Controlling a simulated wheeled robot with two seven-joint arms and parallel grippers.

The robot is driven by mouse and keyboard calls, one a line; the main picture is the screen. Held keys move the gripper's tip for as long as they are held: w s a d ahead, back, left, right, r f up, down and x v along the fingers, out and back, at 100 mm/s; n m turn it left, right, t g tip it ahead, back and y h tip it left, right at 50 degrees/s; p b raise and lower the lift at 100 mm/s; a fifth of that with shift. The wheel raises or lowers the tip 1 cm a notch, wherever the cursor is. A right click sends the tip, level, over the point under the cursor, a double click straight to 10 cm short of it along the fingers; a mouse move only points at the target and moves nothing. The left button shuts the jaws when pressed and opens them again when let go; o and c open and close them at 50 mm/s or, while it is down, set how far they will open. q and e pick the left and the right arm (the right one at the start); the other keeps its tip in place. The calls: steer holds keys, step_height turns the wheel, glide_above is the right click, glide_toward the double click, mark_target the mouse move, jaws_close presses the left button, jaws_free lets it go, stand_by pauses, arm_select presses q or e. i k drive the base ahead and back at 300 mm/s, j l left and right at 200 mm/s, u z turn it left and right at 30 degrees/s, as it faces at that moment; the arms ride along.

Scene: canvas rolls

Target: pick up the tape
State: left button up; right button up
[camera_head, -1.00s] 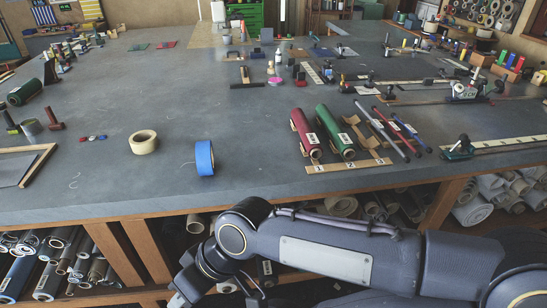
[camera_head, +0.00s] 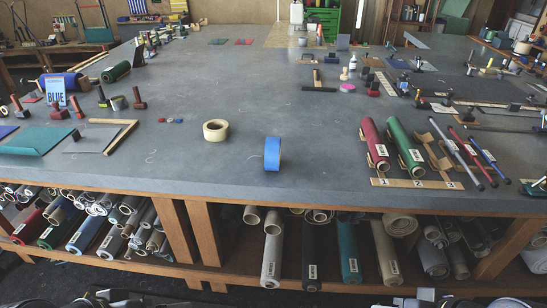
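Two rolls of tape are on the grey tabletop. A blue tape roll (camera_head: 272,154) stands on its edge near the front of the table. A wider cream tape roll (camera_head: 216,130) lies flat to its left and a little farther back. Nothing touches either roll. Dark parts of my arms show only at the bottom edge, at lower left and lower right, below and well apart from both rolls. They are cut off by the frame, and I cannot make out the fingers.
Red (camera_head: 374,144) and green (camera_head: 405,146) rolls lie on a numbered wooden rack (camera_head: 417,183) to the right. Canvas rolls fill the shelf below the table edge. The tabletop around the tapes is mostly clear.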

mark_target(272, 158)
steer(key=i+l+u, duration=0.2)
steer(key=i+l, duration=0.95)
steer(key=l+u, duration=0.15)
steer(key=u, duration=1.95)
